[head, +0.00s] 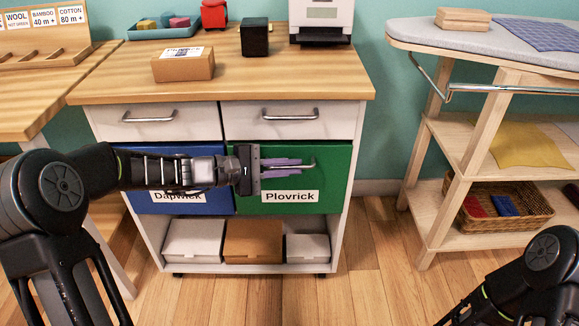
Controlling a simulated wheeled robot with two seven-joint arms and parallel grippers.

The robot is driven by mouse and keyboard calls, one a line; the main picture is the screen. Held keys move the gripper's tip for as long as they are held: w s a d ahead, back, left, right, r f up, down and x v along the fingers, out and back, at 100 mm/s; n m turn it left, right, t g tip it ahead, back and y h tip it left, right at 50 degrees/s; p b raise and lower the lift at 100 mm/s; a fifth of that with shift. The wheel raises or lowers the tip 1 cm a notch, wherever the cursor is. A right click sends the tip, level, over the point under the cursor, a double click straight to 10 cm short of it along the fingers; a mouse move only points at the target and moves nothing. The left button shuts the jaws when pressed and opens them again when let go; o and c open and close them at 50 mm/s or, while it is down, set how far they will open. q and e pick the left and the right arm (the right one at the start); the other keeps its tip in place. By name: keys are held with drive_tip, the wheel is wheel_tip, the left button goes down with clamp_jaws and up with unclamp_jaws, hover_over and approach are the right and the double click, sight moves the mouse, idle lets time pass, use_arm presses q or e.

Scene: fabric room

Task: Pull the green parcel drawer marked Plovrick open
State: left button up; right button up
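The green drawer (335,180) is on the right of the cabinet's middle row, with a white label (290,197) reading Plovrick. Its front looks level with the blue drawer front beside it, so it appears closed. Its metal handle (312,162) shows only at the right end; the rest is hidden behind my fingers. My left gripper (285,167) reaches in from the left, its purplish fingers lying along the handle, seemingly one above and one below. I cannot tell whether they clamp it. My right gripper is out of view; only part of that arm shows at lower right.
The blue drawer (160,168), labelled Dapwick, is partly behind my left arm. Two white drawers (290,120) sit above. Boxes (253,242) fill the bottom shelf. A cardboard box (183,65) and black cube (254,37) stand on top. The floor (375,270) in front is clear.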

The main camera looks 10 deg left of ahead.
use_arm(q)
clamp_jaws()
idle(1.1)
drive_tip(key=shift+s+f, duration=0.1)
drive_tip(key=shift+s, duration=0.05)
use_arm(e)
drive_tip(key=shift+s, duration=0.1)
